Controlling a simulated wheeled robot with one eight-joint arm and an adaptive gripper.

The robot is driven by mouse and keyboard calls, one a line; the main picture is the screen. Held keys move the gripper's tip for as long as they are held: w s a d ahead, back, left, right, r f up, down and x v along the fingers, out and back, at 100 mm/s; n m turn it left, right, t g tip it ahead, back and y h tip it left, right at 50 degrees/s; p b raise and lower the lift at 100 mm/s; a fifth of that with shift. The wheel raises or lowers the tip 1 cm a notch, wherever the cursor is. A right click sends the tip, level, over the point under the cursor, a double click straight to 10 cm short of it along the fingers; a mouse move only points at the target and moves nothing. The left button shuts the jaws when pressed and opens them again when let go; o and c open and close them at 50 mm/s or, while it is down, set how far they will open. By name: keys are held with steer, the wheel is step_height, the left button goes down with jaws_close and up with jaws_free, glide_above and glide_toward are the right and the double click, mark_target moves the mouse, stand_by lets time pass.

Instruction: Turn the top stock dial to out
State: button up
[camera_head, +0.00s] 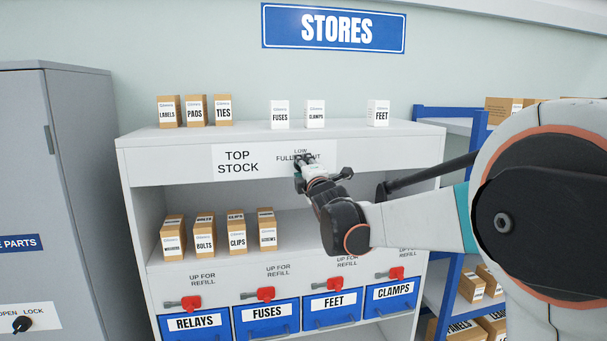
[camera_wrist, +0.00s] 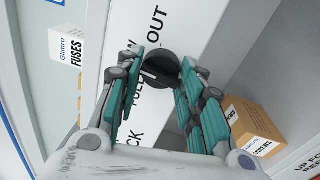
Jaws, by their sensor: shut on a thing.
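The white top stock plate (camera_head: 233,170) is on the front of the shelf's upper board, with LOW, FULL and OUT lettered around the dial. The black top stock dial (camera_wrist: 157,67) shows in the wrist view, between OUT and FULL. My gripper (camera_head: 302,166) reaches the plate from the right; in the wrist view its teal-padded fingers (camera_wrist: 160,62) are on either side of the dial and shut on it. In the head view the gripper hides the dial and part of the lettering. I cannot tell which way the dial points.
Several small boxes, among them FUSES (camera_head: 280,115), stand on the shelf top above the plate. Brown boxes, including SCREWS (camera_head: 267,230), stand on the shelf below. Red levers (camera_head: 265,294) sit above the blue bins (camera_head: 267,318). A grey cabinet (camera_head: 65,180) is at left.

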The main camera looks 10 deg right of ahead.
steer(key=m+h+b, duration=0.1)
steer(key=m+b, duration=0.1)
steer(key=m, duration=1.1)
steer(key=shift+m, duration=0.4)
steer(key=shift+a+h, duration=0.1)
steer(key=shift+h, duration=0.2)
steer(key=o, duration=1.1)
steer(key=shift+a, duration=0.1)
steer(key=shift+c, duration=0.2)
steer(key=s, duration=1.2)
steer(key=shift+a+f, duration=0.3)
